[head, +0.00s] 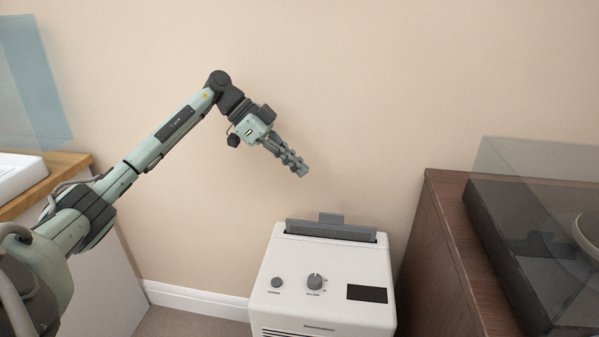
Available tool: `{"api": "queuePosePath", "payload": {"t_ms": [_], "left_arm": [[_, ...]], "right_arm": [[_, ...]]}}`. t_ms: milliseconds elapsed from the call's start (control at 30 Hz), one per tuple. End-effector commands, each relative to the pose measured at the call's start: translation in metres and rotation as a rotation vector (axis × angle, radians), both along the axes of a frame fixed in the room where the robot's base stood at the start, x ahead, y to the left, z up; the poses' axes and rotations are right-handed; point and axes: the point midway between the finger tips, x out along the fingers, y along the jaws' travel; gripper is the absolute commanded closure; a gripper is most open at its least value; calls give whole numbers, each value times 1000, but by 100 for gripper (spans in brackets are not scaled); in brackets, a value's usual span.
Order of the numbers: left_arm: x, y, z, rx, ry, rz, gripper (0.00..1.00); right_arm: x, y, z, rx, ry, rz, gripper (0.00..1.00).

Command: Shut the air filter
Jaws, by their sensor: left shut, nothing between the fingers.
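The air filter (331,230) is a dark grey slab with a small tab at its top middle. It stands up out of a slot at the back of the top of a white box-shaped appliance (322,258). The appliance's top also carries a small button, a round knob and a dark display. My left gripper (302,172) is shut and empty, pointing down to the right. It is above the filter and a little to its left, apart from it. My right gripper is not in view.
A dark wooden cabinet (436,255) stands to the right of the appliance, with a turntable under a clear cover (545,160) on it. A wood-topped counter (70,162) is at the left. The wall (380,80) behind is bare.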

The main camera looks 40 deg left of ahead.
Motion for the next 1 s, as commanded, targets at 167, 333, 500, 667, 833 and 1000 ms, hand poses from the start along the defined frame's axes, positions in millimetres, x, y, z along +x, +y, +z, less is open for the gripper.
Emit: {"api": "queuePosePath", "payload": {"t_ms": [167, 333, 500, 667, 833, 1000], "left_arm": [[12, -27, -28, -5, 1, -4, 100], [23, -49, -53, -5, 0, -4, 100], [23, -50, -80, -3, 2, 0, 100], [24, -49, -91, -2, -2, -1, 100], [24, -49, -95, -1, -2, -1, 100], [24, -49, -94, -1, -2, -1, 100]], "right_arm": [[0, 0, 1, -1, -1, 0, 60], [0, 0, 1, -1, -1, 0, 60], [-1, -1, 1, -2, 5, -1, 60], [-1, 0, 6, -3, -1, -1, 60], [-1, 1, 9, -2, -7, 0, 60], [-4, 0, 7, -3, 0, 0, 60]]}}
